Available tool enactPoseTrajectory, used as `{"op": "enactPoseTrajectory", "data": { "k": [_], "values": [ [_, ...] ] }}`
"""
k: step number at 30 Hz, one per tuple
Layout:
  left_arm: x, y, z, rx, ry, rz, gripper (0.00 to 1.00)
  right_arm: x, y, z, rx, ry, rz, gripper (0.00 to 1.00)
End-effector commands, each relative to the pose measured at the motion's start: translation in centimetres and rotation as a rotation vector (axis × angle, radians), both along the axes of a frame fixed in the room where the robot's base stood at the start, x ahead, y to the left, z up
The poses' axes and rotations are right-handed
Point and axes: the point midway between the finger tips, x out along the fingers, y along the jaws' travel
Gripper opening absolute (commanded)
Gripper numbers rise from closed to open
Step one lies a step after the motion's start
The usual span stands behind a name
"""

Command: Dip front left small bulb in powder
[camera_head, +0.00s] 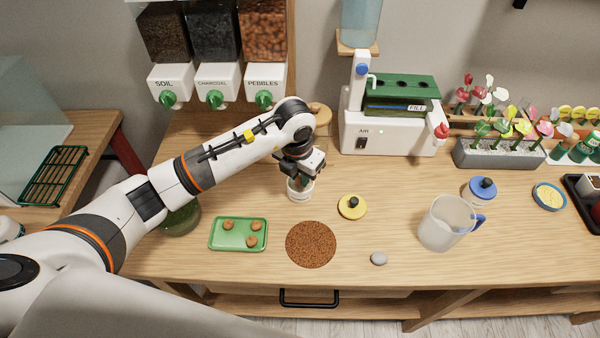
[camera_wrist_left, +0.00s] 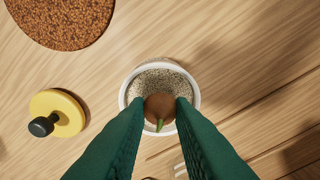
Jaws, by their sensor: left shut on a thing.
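My left gripper (camera_head: 300,183) points down over a small white jar (camera_head: 299,196) on the table. In the left wrist view its green fingers (camera_wrist_left: 160,108) are shut on a small round brown bulb (camera_wrist_left: 159,104) with a green sprout. The bulb is over the mouth of the jar (camera_wrist_left: 125,95), near the rim's edge in that view. Grey speckled powder (camera_wrist_left: 160,80) shows inside the jar; I cannot tell whether the bulb touches it. Three brown bulbs lie on the green tray (camera_head: 216,242), whose front left area is bare. My right gripper is not in view.
A yellow lid with a black knob (camera_head: 352,206) lies right of the jar. A round brown granular patch (camera_head: 311,244), a grey stone (camera_head: 379,258) and a clear jug (camera_head: 440,228) are nearby. Dispensers (camera_head: 215,84) and a white machine (camera_head: 390,133) stand behind.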

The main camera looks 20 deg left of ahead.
Motion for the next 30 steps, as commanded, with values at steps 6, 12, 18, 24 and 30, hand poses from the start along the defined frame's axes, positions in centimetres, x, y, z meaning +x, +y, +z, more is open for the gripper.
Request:
{"op": "enactPoseTrajectory", "data": {
  "k": [6,12,18,24,30],
  "values": [
    [0.0,0.0,-0.3,0.000,0.000,0.000,0.03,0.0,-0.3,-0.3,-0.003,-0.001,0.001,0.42],
    [0.0,0.0,-0.6,0.000,0.000,0.000,0.03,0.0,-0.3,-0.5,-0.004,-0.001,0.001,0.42],
    [0.0,0.0,-0.8,0.000,0.000,0.000,0.03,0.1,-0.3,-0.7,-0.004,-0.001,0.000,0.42],
    [0.0,0.0,-1.0,0.000,0.000,0.000,0.03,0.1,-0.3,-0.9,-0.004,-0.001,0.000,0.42],
    [0.0,0.0,-1.0,0.000,0.000,0.000,0.03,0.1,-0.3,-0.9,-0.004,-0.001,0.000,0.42]
  ]
}}
